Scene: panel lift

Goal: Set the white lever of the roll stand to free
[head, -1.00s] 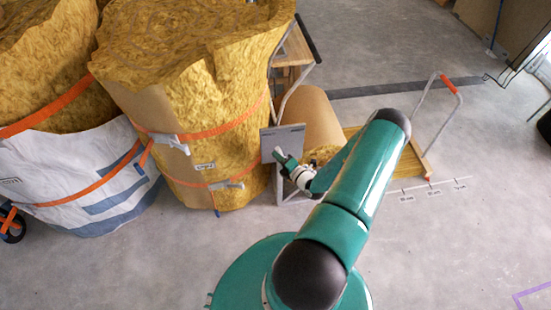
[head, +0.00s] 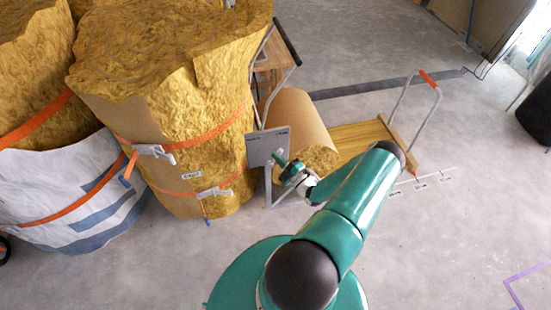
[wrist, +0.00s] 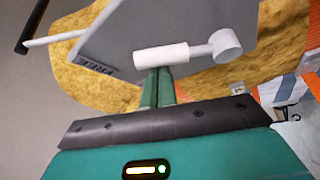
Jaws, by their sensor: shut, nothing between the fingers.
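The white lever (wrist: 165,55) sits on the grey plate (wrist: 130,30) of the roll stand. In the wrist view its round hub (wrist: 225,44) is at the right and its thick grip points left. The word FREE is printed along the plate's lower left edge. My gripper (wrist: 157,75) is shut and empty, with its green fingertips right at the lower side of the lever's grip; I cannot tell whether they touch. In the head view the plate (head: 262,147) stands just left of my gripper (head: 283,162), and the lever is too small to make out clearly.
A brown-wrapped roll (head: 297,120) lies behind the plate. Large strapped bundles of yellow wool (head: 170,80) stand close on the left, beside a white bag (head: 60,190). A handle with an orange grip (head: 425,85) rises at the right. The floor in front is clear.

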